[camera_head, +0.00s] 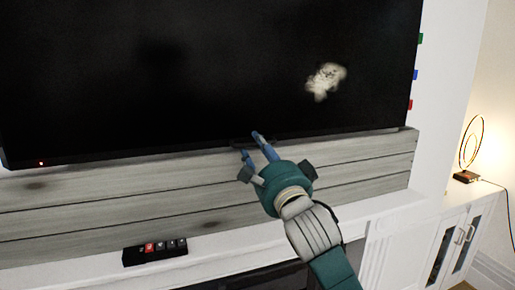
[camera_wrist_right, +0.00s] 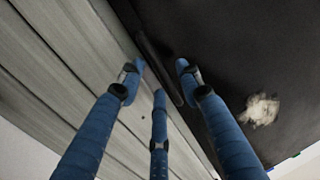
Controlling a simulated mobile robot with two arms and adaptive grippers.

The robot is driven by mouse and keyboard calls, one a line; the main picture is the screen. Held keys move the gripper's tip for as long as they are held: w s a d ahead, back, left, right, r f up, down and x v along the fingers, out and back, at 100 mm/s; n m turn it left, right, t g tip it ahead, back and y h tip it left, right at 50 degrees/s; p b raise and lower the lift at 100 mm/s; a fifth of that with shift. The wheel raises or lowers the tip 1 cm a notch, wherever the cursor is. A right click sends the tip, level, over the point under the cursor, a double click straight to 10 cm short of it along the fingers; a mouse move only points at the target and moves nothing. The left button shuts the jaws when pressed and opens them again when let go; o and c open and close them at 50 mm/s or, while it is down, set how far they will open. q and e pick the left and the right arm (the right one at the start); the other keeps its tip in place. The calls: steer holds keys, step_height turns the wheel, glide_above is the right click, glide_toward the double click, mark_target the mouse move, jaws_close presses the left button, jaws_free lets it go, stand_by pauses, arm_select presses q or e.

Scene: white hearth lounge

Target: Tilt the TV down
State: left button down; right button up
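The TV (camera_head: 200,70) is a large black screen on the wall above grey wooden planks, with a small red light at its lower left corner. In the right wrist view the TV (camera_wrist_right: 235,50) fills the upper right. My right gripper (camera_head: 252,147) is at the middle of the TV's lower edge. In the wrist view its blue fingers (camera_wrist_right: 160,75) are spread apart, with the dark lower edge of the TV running between them. I cannot tell whether the fingertips touch it. My left gripper is not in view.
Grey plank panelling (camera_head: 110,195) lies below the TV. A small black box with red and white markings (camera_head: 155,251) sits on the white mantel (camera_head: 215,248). A ring lamp (camera_head: 471,145) stands on a white cabinet (camera_head: 453,232) at right. A pale patch (camera_head: 325,80) shows on the screen.

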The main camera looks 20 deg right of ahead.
jaws_close()
steer(key=w+b, duration=0.1)
steer(key=w+f+t+b, duration=0.1)
steer(key=w+b, duration=0.1)
steer(key=shift+w+b, duration=0.1)
steer(key=shift+b, duration=0.2)
jaws_free()
